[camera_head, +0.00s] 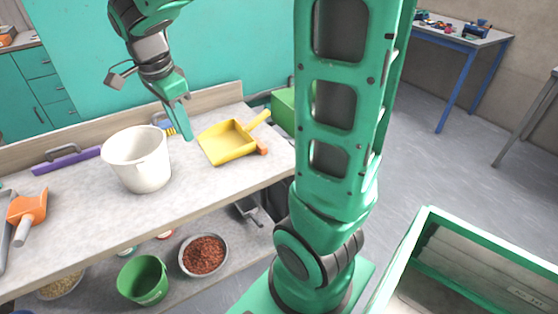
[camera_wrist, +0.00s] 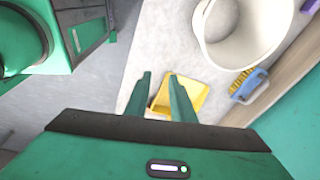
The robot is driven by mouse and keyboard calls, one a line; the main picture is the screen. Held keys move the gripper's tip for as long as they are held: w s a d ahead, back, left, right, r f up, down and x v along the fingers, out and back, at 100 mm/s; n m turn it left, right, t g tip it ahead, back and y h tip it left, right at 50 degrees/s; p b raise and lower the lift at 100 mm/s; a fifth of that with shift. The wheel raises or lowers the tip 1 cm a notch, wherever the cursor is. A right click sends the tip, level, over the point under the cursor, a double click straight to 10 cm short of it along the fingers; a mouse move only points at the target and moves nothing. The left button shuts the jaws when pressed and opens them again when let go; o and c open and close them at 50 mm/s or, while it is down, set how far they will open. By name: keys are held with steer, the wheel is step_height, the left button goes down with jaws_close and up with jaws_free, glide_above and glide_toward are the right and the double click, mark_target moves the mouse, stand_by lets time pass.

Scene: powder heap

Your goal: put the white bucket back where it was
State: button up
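The white bucket (camera_head: 140,168) stands upright on the upper shelf of the workbench (camera_head: 95,217), left of the yellow dustpan. In the wrist view the bucket (camera_wrist: 235,35) is at the top right, seen from above, and its visible inside looks empty. My gripper (camera_head: 188,136) hangs above the bench, to the right of the bucket and apart from it. In the wrist view its two fingers (camera_wrist: 159,76) are apart with nothing held between them.
The yellow dustpan (camera_head: 229,144) lies below my gripper. A blue brush (camera_wrist: 250,86) lies behind the bucket. A purple tool (camera_head: 67,161) and an orange scoop (camera_head: 27,207) lie at left. A green bucket (camera_head: 143,281) and a bowl of reddish granules (camera_head: 204,255) are on the lower shelf.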

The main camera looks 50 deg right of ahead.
steer(key=s+d+f+n, duration=0.1)
steer(key=s+d+n, duration=0.2)
steer(key=s, duration=0.4)
steer(key=s+d+f+n+y, duration=0.1)
steer(key=s+d+f+n, duration=0.1)
steer(key=s+n, duration=0.3)
steer(key=s+d+f+n+y, duration=0.1)
steer(key=s+d+n, duration=0.3)
steer(key=s, duration=0.7)
steer(key=shift+s+d+f+n+g, duration=0.25)
steer(key=shift+d+f+n+g, duration=0.05)
steer(key=shift+d+f, duration=0.25)
